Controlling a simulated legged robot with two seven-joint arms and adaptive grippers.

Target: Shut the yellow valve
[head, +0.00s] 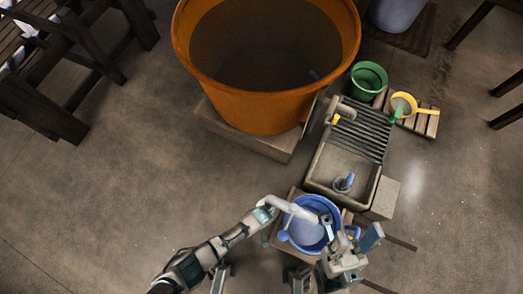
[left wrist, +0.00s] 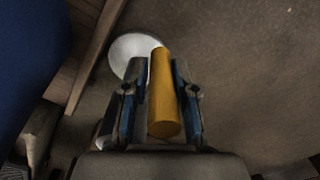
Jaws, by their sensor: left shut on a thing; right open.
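The yellow valve (head: 335,119) is a small yellow piece on the tap above the grey sink (head: 312,178). Neither gripper is at it in the head view. I cannot tell whether the two are joined.
A large orange tub (head: 268,110) stands on a block left of the sink. A green bucket (head: 368,82) and a yellow pan (head: 403,104) stand beyond the sink. A blue object (head: 344,182) lies in the sink.

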